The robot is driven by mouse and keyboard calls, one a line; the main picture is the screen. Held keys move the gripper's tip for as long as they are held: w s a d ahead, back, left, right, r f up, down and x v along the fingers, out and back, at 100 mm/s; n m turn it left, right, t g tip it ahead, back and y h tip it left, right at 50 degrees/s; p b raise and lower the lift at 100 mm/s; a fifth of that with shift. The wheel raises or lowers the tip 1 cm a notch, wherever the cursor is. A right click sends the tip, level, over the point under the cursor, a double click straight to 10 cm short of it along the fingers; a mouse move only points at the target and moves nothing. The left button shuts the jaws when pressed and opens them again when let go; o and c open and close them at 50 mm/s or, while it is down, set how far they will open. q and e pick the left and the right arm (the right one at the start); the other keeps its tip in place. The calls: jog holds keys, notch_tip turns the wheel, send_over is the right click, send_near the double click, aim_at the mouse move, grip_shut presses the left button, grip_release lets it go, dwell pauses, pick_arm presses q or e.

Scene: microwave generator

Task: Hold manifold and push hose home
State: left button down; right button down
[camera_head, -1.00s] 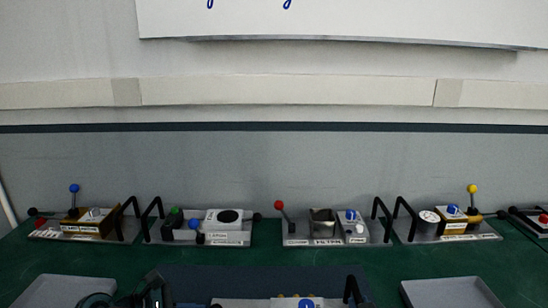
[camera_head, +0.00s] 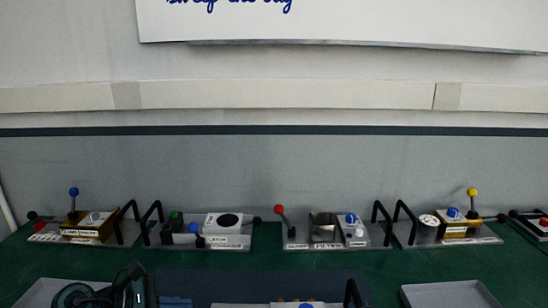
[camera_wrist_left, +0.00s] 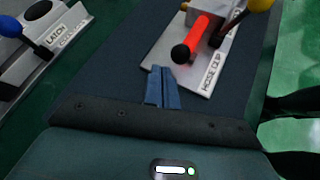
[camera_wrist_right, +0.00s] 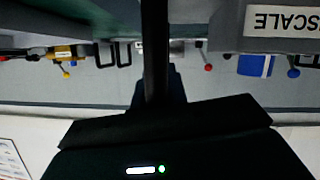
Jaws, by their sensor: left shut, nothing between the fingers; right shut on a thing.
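A grey module plate (camera_wrist_left: 197,82) with a label I read doubtfully as "HOSE CLIP" lies on a dark blue mat in the left wrist view. On it is a red tube (camera_wrist_left: 198,33) with a black end. A yellow ball (camera_wrist_left: 259,4) shows behind it. My left gripper (camera_wrist_left: 162,88) is shut and empty, just short of the black end, apparently apart from it. My right gripper (camera_wrist_right: 168,88) is shut on a black upright bar (camera_wrist_right: 155,40), apparently a handle. Which part is the manifold, I cannot tell. The head view cuts off the front module, showing a blue knob (camera_head: 306,305).
Several modules with levers and handles stand along the back of the green bench, among them a filter module (camera_head: 325,231) and a latch module (camera_head: 222,225). Grey trays stand at front left (camera_head: 40,291) and front right (camera_head: 450,294).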

jog(key=shift+s+f, duration=0.15)
jog(key=shift+f, duration=0.25)
pick_arm(q)
jog(key=v, duration=0.8)
pick_arm(e)
jog(key=c, duration=1.8)
grip_release()
jog(key=o, duration=0.5)
jog(key=shift+r, duration=0.2)
jog(key=shift+r, duration=0.1)
